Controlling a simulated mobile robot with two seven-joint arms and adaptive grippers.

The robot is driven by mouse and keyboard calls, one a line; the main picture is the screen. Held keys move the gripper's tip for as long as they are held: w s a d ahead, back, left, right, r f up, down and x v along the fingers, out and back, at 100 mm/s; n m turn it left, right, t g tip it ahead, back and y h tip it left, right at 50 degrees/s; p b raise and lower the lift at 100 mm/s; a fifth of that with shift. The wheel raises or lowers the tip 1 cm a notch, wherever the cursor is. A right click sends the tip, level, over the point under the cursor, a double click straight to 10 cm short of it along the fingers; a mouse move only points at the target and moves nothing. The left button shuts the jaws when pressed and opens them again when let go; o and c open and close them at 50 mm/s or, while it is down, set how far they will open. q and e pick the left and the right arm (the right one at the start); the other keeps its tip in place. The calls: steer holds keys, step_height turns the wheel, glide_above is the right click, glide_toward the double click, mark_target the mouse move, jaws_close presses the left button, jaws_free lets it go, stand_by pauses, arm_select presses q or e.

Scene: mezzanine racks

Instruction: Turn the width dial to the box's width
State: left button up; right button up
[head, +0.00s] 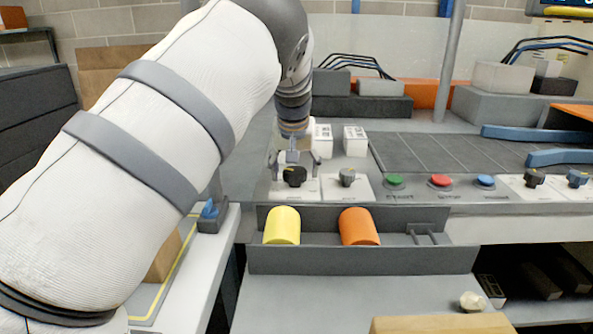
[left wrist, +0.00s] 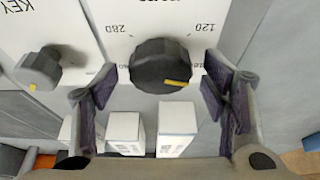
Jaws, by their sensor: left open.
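The black width dial (head: 294,176), its printed name not readable, sits on a white panel of the console. In the left wrist view the dial (left wrist: 160,65) has a yellow mark at its lower right side. Upside-down numbers 280 and 120 show above it; other numbers are partly hidden by the fingers. My left gripper (head: 296,163) is open above the dial. In the left wrist view its fingers (left wrist: 160,80) stand on both sides of the dial, with gaps. A cardboard box (head: 165,256) is partly hidden behind my left arm. My right gripper is not in view.
A grey key knob (head: 347,177) sits right beside the dial. Green (head: 394,181), red (head: 440,181) and blue (head: 485,181) buttons follow to the right. Small white boxes (head: 355,141) stand behind. A tray (head: 360,262) with yellow and orange rolls lies in front.

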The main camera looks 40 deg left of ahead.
arm_select(q)
steer(key=shift+f, duration=0.1)
steer(key=c, duration=1.1)
steer(key=shift+c, duration=0.2)
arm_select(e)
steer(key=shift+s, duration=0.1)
arm_select(q)
steer(key=n, duration=0.1)
steer(key=n+g+y+b, duration=0.1)
steer(key=n, duration=0.2)
steer(key=shift+w+f+n, duration=0.15)
steer(key=shift+f+n, duration=0.1)
steer(key=shift+n, duration=0.15)
steer(key=n+g+b, duration=0.1)
steer(key=n, duration=0.1)
steer(key=shift+n+y, duration=0.3)
steer(key=shift+n, duration=0.1)
steer(key=shift+r+n+g+b, duration=0.1)
steer(key=shift+n+g+b, duration=0.4)
steer(key=shift+n, duration=0.3)
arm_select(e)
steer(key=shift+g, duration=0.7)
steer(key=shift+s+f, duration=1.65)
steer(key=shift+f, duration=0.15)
arm_select(q)
steer(key=shift+r, duration=0.1)
steer(key=shift+d, duration=0.1)
